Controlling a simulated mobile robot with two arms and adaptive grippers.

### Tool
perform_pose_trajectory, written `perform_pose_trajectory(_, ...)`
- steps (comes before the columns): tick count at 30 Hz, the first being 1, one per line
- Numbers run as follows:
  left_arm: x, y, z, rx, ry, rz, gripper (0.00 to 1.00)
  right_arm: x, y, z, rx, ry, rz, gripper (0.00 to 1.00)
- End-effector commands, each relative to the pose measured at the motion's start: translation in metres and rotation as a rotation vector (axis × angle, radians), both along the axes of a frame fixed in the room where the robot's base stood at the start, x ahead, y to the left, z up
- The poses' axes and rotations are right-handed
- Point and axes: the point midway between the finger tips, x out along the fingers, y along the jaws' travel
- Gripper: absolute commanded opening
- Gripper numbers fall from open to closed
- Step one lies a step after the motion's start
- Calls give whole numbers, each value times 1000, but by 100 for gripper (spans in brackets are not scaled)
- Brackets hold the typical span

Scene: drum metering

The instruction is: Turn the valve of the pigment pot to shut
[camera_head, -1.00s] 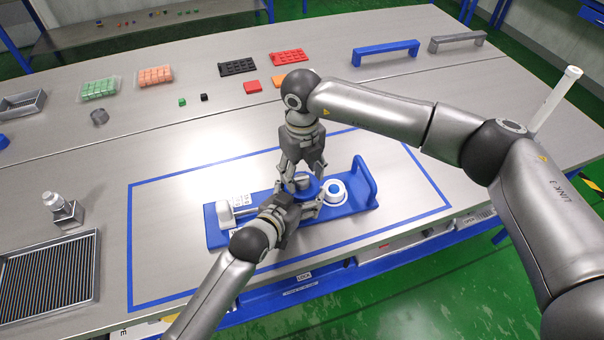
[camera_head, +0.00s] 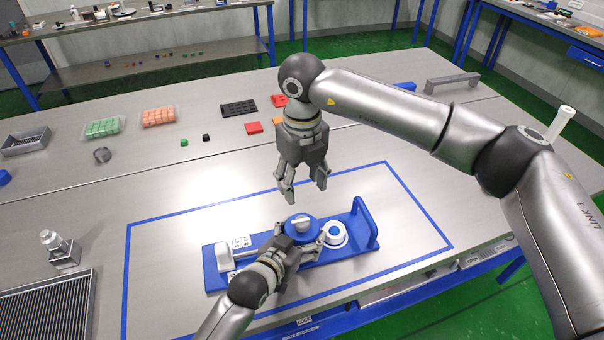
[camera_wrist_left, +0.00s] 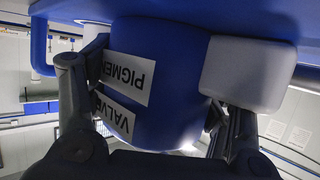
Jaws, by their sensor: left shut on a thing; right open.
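The blue pigment pot (camera_head: 297,224) stands in a blue rack (camera_head: 216,277) inside the blue outline on the table. A pale grey valve handle (camera_head: 301,222) sits on its top. My left gripper (camera_head: 302,240) is shut on the pot from the front. In the left wrist view the pot (camera_wrist_left: 158,55) is between the fingers, with labels reading "PIGMEN" and "VALVE" upside down; the end of the word is hidden. My right gripper (camera_head: 304,190) is open and empty above and behind the pot, apart from the valve handle.
In the rack, a white cup-like part with a blue ring (camera_head: 334,233) is right of the pot and a white piece (camera_head: 225,255) is left. A small bottle (camera_head: 57,245) and a ribbed tray (camera_head: 45,310) stand at left.

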Motion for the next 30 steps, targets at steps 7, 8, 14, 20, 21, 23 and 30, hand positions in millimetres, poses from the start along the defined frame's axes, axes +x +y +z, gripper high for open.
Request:
perform_pose_trajectory(7,-1,0,-1,0,3,-1,99,0,0,0,0,0,0,54)
perform_pose_trajectory(8,-1,0,-1,0,2,-1,99,0,0,0,0,0,0,54)
perform_pose_trajectory(14,0,0,0,0,1,0,99,0,0,0,0,0,0,54)
perform_pose_trajectory(20,-2,1,0,1,1,0,99,0,0,0,0,0,0,54)
perform_pose_trajectory(21,-4,2,1,1,1,0,99,0,0,0,0,0,0,54)
perform_pose_trajectory(23,-8,5,3,1,1,0,99,0,0,0,0,0,0,54)
perform_pose_trajectory(30,-38,22,16,1,3,0,99,0,0,0,0,0,0,54)
